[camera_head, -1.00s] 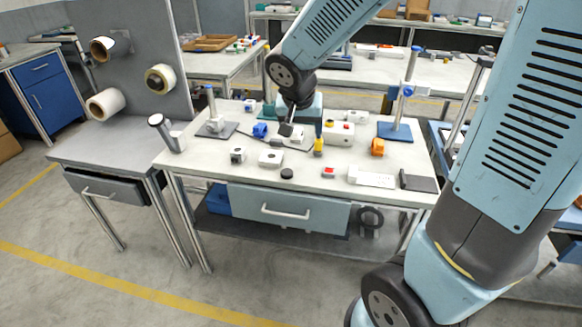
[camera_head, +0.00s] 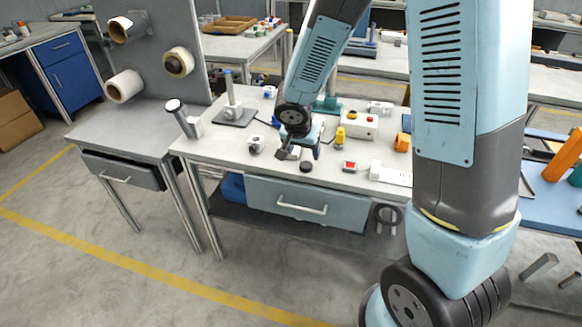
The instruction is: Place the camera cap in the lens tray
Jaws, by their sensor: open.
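A small black round cap (camera_head: 305,167) lies on the light worktable (camera_head: 238,160) near its front edge. It looks like the camera cap. My gripper (camera_head: 299,153) is open, pointing down just above and behind the cap, with its fingers apart. The cap is not between the fingers as far as I can tell. I cannot clearly pick out the lens tray. A teal object (camera_head: 328,104) behind my gripper is partly hidden by my arm.
A red-buttoned block (camera_head: 349,166), a yellow item (camera_head: 340,137) and a control box (camera_head: 360,124) stand to the right. A stand (camera_head: 232,112) is at the back left. My arm hides the table's right end.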

